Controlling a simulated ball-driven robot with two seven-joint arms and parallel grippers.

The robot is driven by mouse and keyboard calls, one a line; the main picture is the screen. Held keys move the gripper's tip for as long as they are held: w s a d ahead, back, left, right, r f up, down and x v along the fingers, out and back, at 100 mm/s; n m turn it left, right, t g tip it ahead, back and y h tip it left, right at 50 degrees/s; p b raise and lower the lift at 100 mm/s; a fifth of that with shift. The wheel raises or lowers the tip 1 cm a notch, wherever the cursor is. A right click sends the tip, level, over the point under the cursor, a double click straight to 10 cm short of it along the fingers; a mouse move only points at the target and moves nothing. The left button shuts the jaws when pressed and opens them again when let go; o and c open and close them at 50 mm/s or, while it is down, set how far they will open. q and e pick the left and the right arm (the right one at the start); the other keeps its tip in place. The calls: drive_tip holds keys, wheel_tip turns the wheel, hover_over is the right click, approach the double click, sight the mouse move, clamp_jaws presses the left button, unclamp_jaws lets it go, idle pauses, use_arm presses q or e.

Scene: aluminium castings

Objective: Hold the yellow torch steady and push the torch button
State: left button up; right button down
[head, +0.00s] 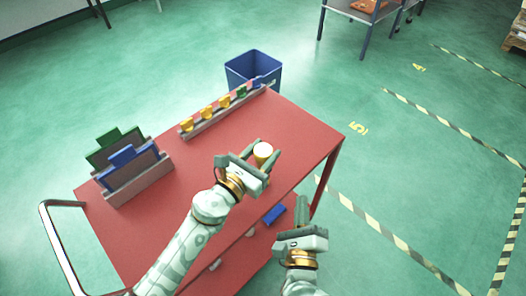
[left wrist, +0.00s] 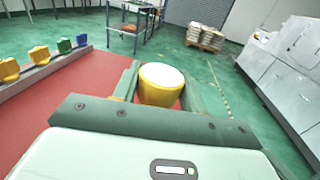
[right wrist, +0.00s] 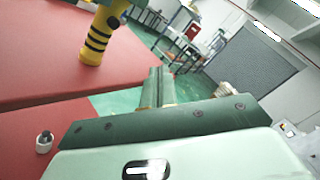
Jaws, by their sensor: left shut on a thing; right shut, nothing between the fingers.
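The yellow torch (head: 263,151) is upright at the right part of the red cart top, its pale round end facing up. My left gripper (head: 258,158) is shut around it. In the left wrist view the torch (left wrist: 160,93) sits between both fingers. The right wrist view shows its yellow body with black bands (right wrist: 98,42), with the left gripper around its upper part. My right gripper (head: 303,208) is shut and empty, off the cart's near right edge and apart from the torch.
The red cart top (head: 290,125) carries a rail (head: 215,118) with yellow, green and blue pieces, and a rack (head: 140,186) with green and blue panels. A blue bin (head: 253,70) stands behind. A blue object (head: 274,214) lies on the lower shelf.

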drive_tip(key=w+a, duration=0.2)
drive_tip(key=w, duration=0.1)
drive_tip(key=w+a, duration=0.3)
drive_tip(key=shift+w+a+r, duration=0.1)
drive_tip(key=shift+w+a, duration=0.05)
drive_tip(key=shift+a, duration=0.05)
idle(1.9)
drive_tip(key=shift+w+a, duration=0.3)
drive_tip(key=shift+w+a, duration=0.15)
drive_tip(key=shift+w, duration=0.05)
idle(0.6)
drive_tip(key=shift+s+d, duration=0.5)
drive_tip(key=shift+s, duration=0.05)
drive_tip(key=s+d, duration=0.4)
drive_tip(key=shift+s, duration=0.25)
